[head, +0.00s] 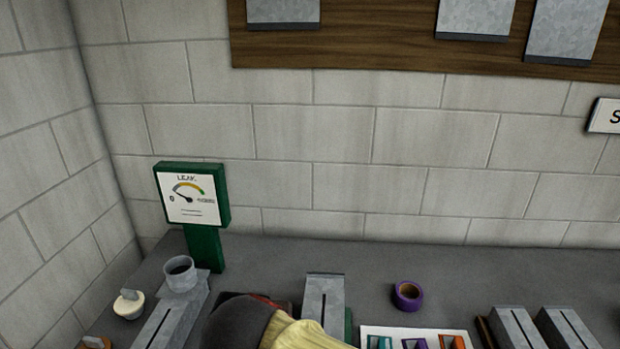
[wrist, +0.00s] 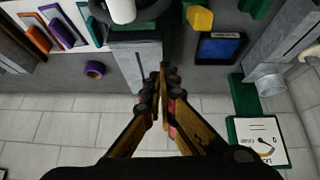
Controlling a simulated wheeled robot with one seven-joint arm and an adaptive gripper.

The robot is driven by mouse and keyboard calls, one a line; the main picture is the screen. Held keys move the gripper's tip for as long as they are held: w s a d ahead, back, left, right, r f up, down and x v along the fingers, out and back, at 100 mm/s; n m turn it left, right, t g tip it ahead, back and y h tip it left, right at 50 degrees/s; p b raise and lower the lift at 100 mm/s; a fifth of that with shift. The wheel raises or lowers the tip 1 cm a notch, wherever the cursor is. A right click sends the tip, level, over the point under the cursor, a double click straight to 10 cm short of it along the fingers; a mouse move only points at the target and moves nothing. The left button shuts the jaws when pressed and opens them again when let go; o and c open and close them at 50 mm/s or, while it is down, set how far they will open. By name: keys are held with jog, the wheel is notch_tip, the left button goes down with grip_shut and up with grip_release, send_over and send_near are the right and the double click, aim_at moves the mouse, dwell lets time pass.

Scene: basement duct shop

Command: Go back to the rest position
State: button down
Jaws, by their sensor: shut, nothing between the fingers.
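My gripper (wrist: 163,78) is in the middle of the wrist view. Its two yellow-and-black fingers meet at the tips, with nothing held between them. It points over the grey bench (wrist: 70,82), near a grey metal piece with a dark slot (wrist: 132,62). In the head view, a dark and yellow part of my arm shows at the bottom edge and hides some of the bench. The fingertips cannot be made out there.
A green leak gauge (head: 192,197) stands at the back left, beside a metal cup (head: 179,270). A purple tape roll (head: 407,295) lies behind a white tray (head: 368,331) of coloured pieces. Slotted metal pieces (head: 517,330) lie at right. The block wall (head: 300,140) closes the back.

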jog(key=s+d+f, duration=0.1)
jog(key=s+d, duration=0.1)
jog(key=d, duration=0.5)
jog(key=s+d+f+g, duration=0.1)
jog(key=s+d, duration=0.2)
jog(key=d, duration=0.5)
jog(key=s+d+f+y, duration=0.1)
jog(key=s+d, duration=0.1)
jog(key=d, duration=0.6)
jog(key=shift+s+f+n, duration=0.35)
jog(key=shift+f+n, duration=0.05)
jog(key=shift+a, duration=0.15)
